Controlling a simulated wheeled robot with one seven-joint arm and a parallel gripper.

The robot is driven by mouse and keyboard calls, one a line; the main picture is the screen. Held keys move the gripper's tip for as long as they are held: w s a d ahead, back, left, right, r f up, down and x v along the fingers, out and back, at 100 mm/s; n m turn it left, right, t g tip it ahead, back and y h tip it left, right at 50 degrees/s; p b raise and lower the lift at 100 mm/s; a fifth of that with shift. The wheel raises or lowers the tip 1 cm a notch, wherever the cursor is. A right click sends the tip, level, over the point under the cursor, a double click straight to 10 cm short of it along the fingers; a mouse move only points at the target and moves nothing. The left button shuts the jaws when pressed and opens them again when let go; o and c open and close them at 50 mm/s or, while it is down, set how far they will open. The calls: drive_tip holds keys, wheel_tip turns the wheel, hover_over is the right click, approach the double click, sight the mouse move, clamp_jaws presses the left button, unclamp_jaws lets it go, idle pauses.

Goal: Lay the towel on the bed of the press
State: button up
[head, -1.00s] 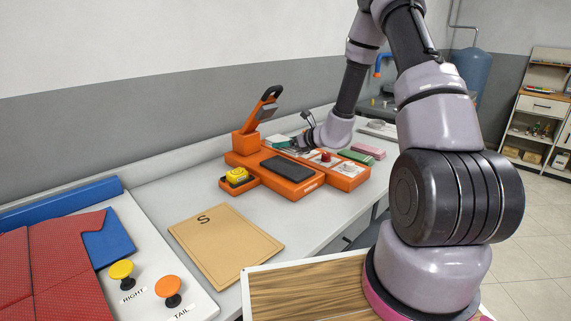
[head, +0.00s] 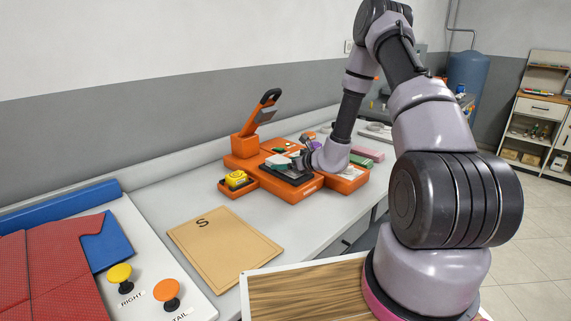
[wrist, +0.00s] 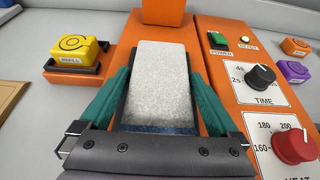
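The towel (wrist: 160,85) is a light grey, speckled folded block with a dark blue near edge. In the head view the pale towel (head: 277,161) is over the dark bed (head: 291,175) of the orange press. The bed's dark rim shows beside the towel in the wrist view; whether the towel touches the bed I cannot tell. The press's handle (head: 262,113) stands raised behind. My gripper (head: 282,163) is partly hidden by its own wrist in the head view.
A yellow REFILL block (head: 236,179) sits left of the bed. TIME (wrist: 260,78) and red HEAT (wrist: 293,146) knobs lie close on the right. A tan board (head: 222,245) marked S lies on the counter in front, with free counter around it.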

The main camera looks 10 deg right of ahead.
drive_tip(key=shift+r, duration=0.1)
drive_tip(key=shift+s+d+r, duration=0.15)
drive_tip(key=v, duration=1.1)
drive_tip(key=shift+s, duration=0.1)
drive_tip(key=s+a+r+n+g+y, duration=0.1)
drive_tip(key=s+a+r+n+g, duration=0.2)
drive_tip(key=r, duration=0.4)
drive_tip(key=s+a+r+n+g+y, duration=0.1)
drive_tip(key=s+a+r+n+y, duration=0.1)
drive_tip(key=s+a+r+n, duration=0.3)
drive_tip(key=s+a+r+n+g+y, duration=0.1)
drive_tip(key=s+a+r+n+g, duration=0.15)
drive_tip(key=r+n, duration=0.4)
drive_tip(key=s+d+r+n+t+h, duration=0.1)
drive_tip(key=s+d+r+n+h, duration=0.3)
drive_tip(key=s+r, duration=0.3)
drive_tip(key=s+d+r+n+t+h, duration=0.1)
drive_tip(key=s+d+r+n+h, duration=0.4)
drive_tip(key=s, duration=0.5)
wheel_tip(320, 180, up, 2)
drive_tip(key=shift+s+d+r+n, duration=0.15)
drive_tip(key=shift+s+d+n, duration=0.15)
drive_tip(key=shift+d+n, duration=0.45)
drive_tip(key=shift+t, duration=0.25)
